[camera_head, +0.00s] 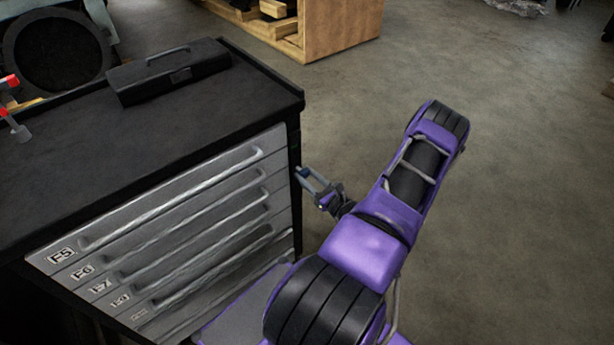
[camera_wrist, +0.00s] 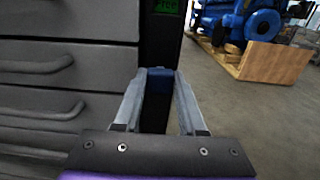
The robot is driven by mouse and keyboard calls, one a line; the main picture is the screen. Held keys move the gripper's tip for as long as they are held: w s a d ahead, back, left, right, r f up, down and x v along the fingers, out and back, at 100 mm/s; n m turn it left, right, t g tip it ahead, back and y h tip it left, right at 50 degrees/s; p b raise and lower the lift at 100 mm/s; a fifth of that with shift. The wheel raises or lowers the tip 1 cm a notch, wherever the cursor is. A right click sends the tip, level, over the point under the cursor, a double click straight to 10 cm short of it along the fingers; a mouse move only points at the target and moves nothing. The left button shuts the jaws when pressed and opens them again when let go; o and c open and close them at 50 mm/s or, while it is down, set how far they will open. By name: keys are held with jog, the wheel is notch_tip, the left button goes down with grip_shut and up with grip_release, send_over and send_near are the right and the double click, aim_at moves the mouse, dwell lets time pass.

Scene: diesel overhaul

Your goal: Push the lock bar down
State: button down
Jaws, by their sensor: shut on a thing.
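The lock bar (camera_wrist: 158,82) shows in the wrist view as a dark blue piece at the front right corner of the drawer cabinet. A small bit of blue also shows in the head view (camera_head: 303,172) at the tips of my gripper (camera_head: 307,177). My gripper (camera_wrist: 159,78) is shut on the blue piece, one finger on each side of it. A green label reading "Free" (camera_wrist: 166,5) shows above it on the dark corner post. The lower part of the bar is hard to make out between the fingers.
The cabinet (camera_head: 120,165) has grey drawers with long handles and F labels. A black toolbox (camera_head: 168,70) lies on its top. A wooden crate (camera_head: 340,30) stands behind. A blue engine (camera_wrist: 240,20) shows at the back in the wrist view. The floor at the right is clear.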

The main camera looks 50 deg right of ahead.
jog(key=shift+f, duration=0.1)
notch_tip(320, 180, down, 2)
jog(key=shift+f+b, duration=0.25)
jog(key=shift+b, duration=0.85)
jog(key=shift+s, duration=0.1)
jog(key=shift+c, duration=2.4)
grip_release()
jog(key=shift+f, duration=0.1)
jog(key=s+a, duration=0.2)
jog(key=s, duration=1.5)
jog(key=shift+s, duration=0.1)
